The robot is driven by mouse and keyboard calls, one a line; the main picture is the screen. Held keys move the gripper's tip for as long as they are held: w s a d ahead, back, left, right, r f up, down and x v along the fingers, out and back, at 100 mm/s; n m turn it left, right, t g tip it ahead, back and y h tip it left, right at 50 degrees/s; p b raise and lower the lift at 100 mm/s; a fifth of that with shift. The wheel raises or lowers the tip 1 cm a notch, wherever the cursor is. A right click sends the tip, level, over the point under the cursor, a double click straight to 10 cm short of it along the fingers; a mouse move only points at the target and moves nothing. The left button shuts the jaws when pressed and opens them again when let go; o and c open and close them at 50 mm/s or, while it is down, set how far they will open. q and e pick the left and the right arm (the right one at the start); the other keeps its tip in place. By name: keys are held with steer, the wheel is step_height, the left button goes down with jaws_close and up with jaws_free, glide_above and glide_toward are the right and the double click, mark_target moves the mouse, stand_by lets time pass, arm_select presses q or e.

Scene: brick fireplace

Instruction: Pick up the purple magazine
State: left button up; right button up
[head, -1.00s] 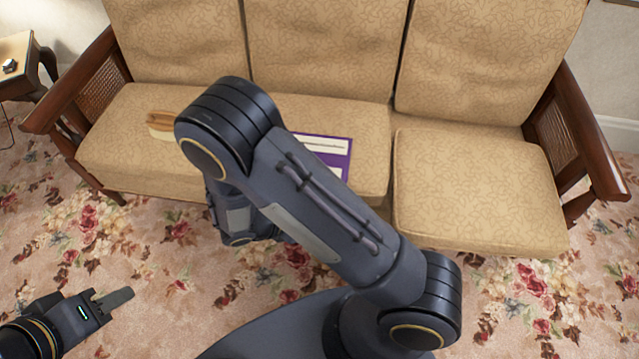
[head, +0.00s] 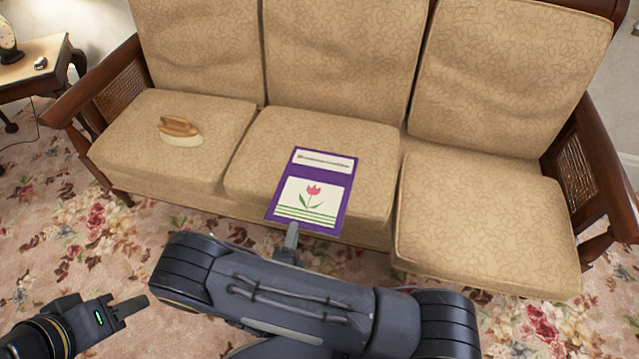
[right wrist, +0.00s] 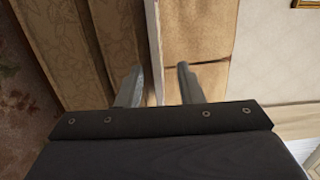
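The purple magazine (head: 325,184), with a pink tulip on its cover, lies on the middle sofa cushion, its lower edge at the cushion's front. My right gripper (head: 290,240) is at that lower edge; my own arm hides most of the hand. In the right wrist view the two fingers of my right gripper (right wrist: 160,88) stand apart, and a thin pale edge, seemingly the magazine's (right wrist: 153,45), runs between them with gaps on both sides. My left gripper (head: 128,307) is low at the left over the carpet, away from the magazine; its finger gap does not show.
The tan sofa (head: 485,215) has wooden arms at both sides. A wooden brush-like object (head: 181,130) sits on the left cushion. A side table (head: 35,62) stands at the far left. The right cushion is bare, and floral carpet (head: 60,235) lies in front.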

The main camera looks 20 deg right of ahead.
mark_target(301, 212)
steer(key=x, duration=0.2)
steer(key=b+x, duration=0.1)
steer(key=x, duration=0.1)
steer(key=b+x, duration=0.1)
steer(key=x, duration=0.2)
steer(key=shift+d+f, duration=0.25)
steer(key=shift+f, duration=0.1)
steer(key=shift+w+d+r, duration=0.1)
steer(key=shift+w+d, duration=0.05)
steer(key=shift+w, duration=0.1)
steer(key=shift+c, duration=0.2)
jaws_close()
